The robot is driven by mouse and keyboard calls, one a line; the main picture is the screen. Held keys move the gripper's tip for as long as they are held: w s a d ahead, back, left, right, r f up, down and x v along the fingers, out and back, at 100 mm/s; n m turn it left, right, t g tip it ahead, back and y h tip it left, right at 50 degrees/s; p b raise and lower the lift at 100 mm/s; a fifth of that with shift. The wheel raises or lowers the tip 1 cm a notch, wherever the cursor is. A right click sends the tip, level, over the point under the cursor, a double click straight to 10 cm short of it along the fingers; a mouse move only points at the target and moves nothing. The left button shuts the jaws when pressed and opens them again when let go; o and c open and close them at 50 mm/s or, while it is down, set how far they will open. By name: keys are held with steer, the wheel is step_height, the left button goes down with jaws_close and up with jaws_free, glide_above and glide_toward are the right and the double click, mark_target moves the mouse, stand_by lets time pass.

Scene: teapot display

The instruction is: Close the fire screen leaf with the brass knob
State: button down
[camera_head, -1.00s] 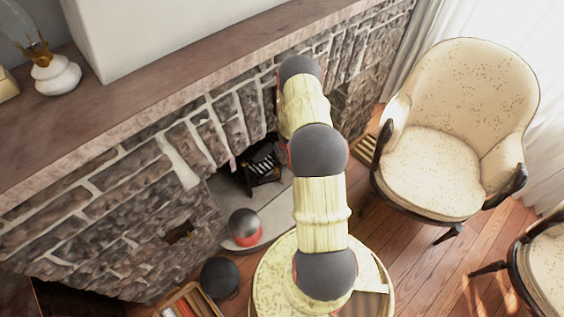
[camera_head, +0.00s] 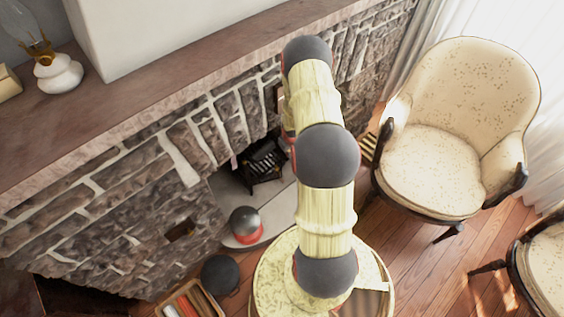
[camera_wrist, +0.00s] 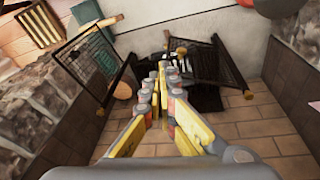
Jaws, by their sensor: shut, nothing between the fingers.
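My gripper (camera_wrist: 168,72) is shut and empty in the wrist view, over a brick-paved floor. In that view a dark mesh leaf in a black frame (camera_wrist: 84,66) stands tilted to the left of the fingers. Another black-framed screen part (camera_wrist: 232,75) stands to the right. A dark piece lies behind the fingertips, partly hidden by them. A small orange rounded thing (camera_wrist: 122,91) is beside the left leaf; I cannot tell whether it is the brass knob. In the head view a black screen part (camera_head: 262,160) shows at the fireplace opening. My arm hides my gripper there.
A stone fireplace wall (camera_head: 120,185) with a mantel (camera_head: 150,95) runs along the left. A cream armchair (camera_head: 430,170) stands at right. A dark round pot (camera_head: 220,274) and an open box (camera_head: 190,302) are at the bottom. Stone (camera_wrist: 30,105) flanks the left in the wrist view.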

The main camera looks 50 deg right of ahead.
steer(key=s+a+r+n, duration=0.2)
steer(key=r+n, duration=0.1)
steer(key=n, duration=1.4)
steer(key=s+a+r+n, duration=0.1)
steer(key=a+r+n, duration=0.15)
steer(key=n, duration=1.45)
steer(key=w+b+x, duration=0.1)
steer(key=b+x, duration=0.3)
steer(key=x, duration=0.6)
steer(key=w+d+r+b+x, duration=0.1)
steer(key=b+x, duration=0.3)
steer(key=x, duration=0.6)
steer(key=shift+w+y, duration=0.3)
steer(key=shift+w, duration=0.5)
steer(key=shift+f, duration=0.1)
steer(key=shift+w+d, duration=0.1)
